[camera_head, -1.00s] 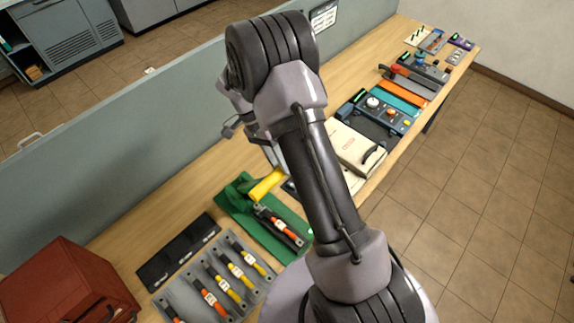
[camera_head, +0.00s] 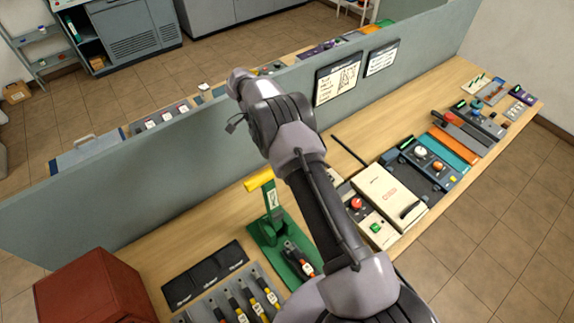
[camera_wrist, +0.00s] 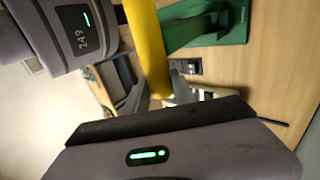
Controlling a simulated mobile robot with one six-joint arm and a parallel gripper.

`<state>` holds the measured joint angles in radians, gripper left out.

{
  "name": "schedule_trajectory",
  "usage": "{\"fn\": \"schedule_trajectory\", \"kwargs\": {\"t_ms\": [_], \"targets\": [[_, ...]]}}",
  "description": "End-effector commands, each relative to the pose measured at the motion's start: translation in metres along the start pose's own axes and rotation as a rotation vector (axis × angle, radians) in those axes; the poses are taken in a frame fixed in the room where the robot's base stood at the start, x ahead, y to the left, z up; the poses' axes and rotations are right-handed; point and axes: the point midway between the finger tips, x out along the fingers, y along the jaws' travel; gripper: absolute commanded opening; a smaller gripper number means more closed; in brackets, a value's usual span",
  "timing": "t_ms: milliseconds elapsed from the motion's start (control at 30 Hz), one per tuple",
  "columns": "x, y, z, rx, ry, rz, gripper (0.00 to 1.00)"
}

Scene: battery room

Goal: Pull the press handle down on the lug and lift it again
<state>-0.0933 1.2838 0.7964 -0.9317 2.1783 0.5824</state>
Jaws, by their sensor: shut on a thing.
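The press is green, with a base (camera_head: 268,240) on the table, an upright green lever (camera_head: 272,196) and a yellow handle (camera_head: 258,180) raised at the top. A black cable piece with an orange band and white label (camera_head: 299,260), likely bearing the lug, lies on the base. The lug's seating cannot be made out. In the wrist view my gripper (camera_wrist: 150,85) is shut on the yellow handle (camera_wrist: 147,35), which passes between its jaws. In the head view my arm hides the gripper. Green press parts (camera_wrist: 205,25) show beyond the handle in the wrist view.
A grey rack (camera_head: 235,305) of banded cables, a black mat (camera_head: 205,275) and a red-brown box (camera_head: 95,290) stand left of the press. A cream case (camera_head: 390,192) and control panels stand right. A grey partition (camera_head: 150,190) runs behind the table.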

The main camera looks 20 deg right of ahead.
Motion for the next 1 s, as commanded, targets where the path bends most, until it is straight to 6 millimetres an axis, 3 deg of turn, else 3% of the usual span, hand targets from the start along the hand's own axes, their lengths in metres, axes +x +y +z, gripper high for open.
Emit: {"fn": "schedule_trajectory", "kwargs": {"t_ms": [567, 600, 700, 1000], "targets": [[0.0044, -0.0088, 0.0026, -0.003, -0.005, 0.015, 0.0], [0.0045, -0.0088, 0.0026, -0.003, -0.005, 0.015, 0.35], [0.0036, -0.0085, 0.0024, -0.002, -0.004, 0.014, 0.52], [-0.0005, -0.0069, 0.0017, 0.0, -0.003, 0.009, 0.52]]}}
